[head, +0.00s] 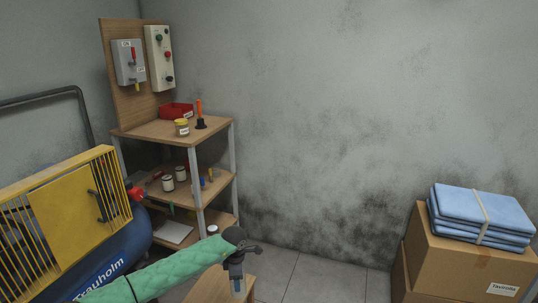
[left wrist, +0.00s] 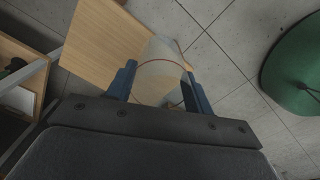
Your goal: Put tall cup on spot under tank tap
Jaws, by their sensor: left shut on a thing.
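My left gripper (head: 238,284) is at the bottom middle of the head view, at the end of my green-sleeved arm. In the left wrist view its two blue fingers (left wrist: 160,92) are shut on a clear, see-through cup (left wrist: 160,72) with a thin orange-brown rim line. In the head view the cup is hard to make out at the fingers. A blue tank (head: 128,247) with a red knob-like fitting (head: 136,194) stands at the left behind yellow guards. I cannot make out a marked spot or a spout under it. My right gripper is not in view.
A wooden-topped table (head: 208,288) is just beside and below the gripper; its top also shows in the left wrist view (left wrist: 100,45). A shelf (head: 160,131) with jars stands behind. Boxes (head: 465,266) with blue cloths are at right. A green rounded thing (left wrist: 296,75) is on the floor.

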